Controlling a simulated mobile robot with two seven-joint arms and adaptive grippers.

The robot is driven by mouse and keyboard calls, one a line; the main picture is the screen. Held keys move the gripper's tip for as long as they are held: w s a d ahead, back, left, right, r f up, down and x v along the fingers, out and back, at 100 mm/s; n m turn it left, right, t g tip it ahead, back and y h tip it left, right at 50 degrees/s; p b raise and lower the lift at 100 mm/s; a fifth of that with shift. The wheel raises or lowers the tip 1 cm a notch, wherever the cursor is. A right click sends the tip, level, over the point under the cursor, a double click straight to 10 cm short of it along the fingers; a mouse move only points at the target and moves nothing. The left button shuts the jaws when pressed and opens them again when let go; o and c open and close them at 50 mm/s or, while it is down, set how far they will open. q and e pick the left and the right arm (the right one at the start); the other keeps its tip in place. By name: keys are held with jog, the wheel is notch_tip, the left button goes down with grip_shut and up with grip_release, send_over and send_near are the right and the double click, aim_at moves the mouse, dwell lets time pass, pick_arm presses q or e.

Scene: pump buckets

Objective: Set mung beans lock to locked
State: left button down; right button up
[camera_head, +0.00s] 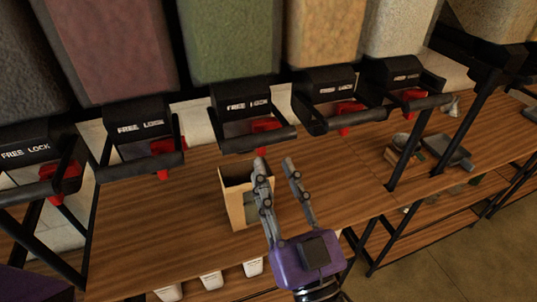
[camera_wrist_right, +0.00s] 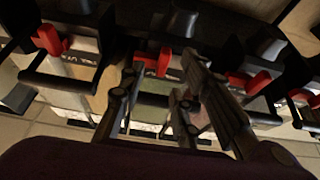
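The green bin (camera_head: 228,40), which looks like the mung beans, stands at the back centre with a black dispenser marked FREE LOCK (camera_head: 245,103) beneath it. In the right wrist view a red lock (camera_wrist_right: 164,62) shows between and beyond the open fingers (camera_wrist_right: 160,72), with the green bin (camera_wrist_right: 150,112) behind. I cannot tell the lock's exact setting.
Similar dispensers with red locks stand on both sides, such as those under the dark red bin (camera_head: 105,50) and the tan bin (camera_head: 320,30). An open cardboard box (camera_head: 236,206) stands on the wooden counter (camera_head: 160,225) beside my right fingers. A scoop (camera_head: 452,155) lies at right.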

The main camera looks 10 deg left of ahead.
jog(key=v, duration=0.7)
dwell(0.3)
jog(key=w+d+f+m+g+h+p, duration=0.1)
jog(key=d+f+m+g+h, duration=0.25)
jog(key=f, duration=0.85)
jog(key=w+d+f+n+g+h, duration=0.15)
jog(key=d+f+h, duration=0.35)
jog(key=f, duration=0.8)
pick_arm(q)
jog(key=r, duration=0.1)
jog(key=r+p, duration=0.1)
jog(key=p, duration=0.1)
jog(key=shift+w+d+r, duration=0.35)
jog(key=shift+r, duration=0.05)
pick_arm(e)
jog(key=s+d+f+m+g+h, duration=0.3)
jog(key=s+d+f+m+g, duration=0.1)
jog(key=s+d+f, duration=1.1)
jog(key=shift+s+f+g+h, duration=0.25)
jog(key=shift+s+g+h, duration=0.1)
jog(key=shift+g, duration=0.15)
pick_arm(q)
jog(key=shift+w+d+r, duration=0.1)
jog(key=shift+w+d, duration=0.2)
jog(key=shift+w, duration=0.05)
pick_arm(e)
jog(key=shift+w, duration=0.1)
